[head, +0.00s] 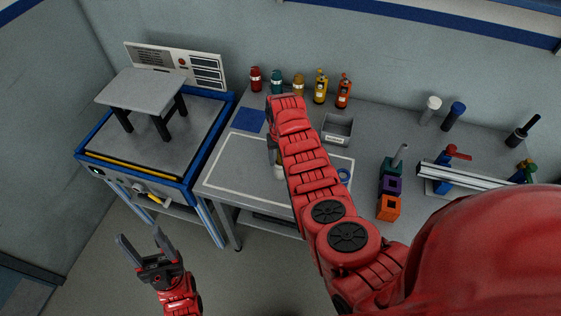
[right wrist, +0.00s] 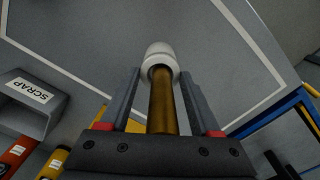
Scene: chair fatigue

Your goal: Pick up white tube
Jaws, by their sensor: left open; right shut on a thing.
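My right gripper (right wrist: 160,84) is shut on a gold-brown shaft (right wrist: 162,110) with a round white end piece (right wrist: 160,58); I take this to be the white tube. In the right wrist view the white end points away from the gripper, toward the grey worktop. In the head view my right forearm hides most of it, and only a whitish part (head: 279,172) shows beside the arm. Another short white cylinder (head: 432,104) stands at the back right of the bench. My left gripper (head: 139,241) is open and empty, low in front of the benches.
A grey SCRAP bin (head: 338,129) sits on the bench (head: 228,178) behind my right arm. Several bottles (head: 298,85) line the back wall. Coloured blocks (head: 389,207) and a clamp rail (head: 470,177) stand at right. A blue-edged table (head: 90,146) holds a grey stool (head: 143,91).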

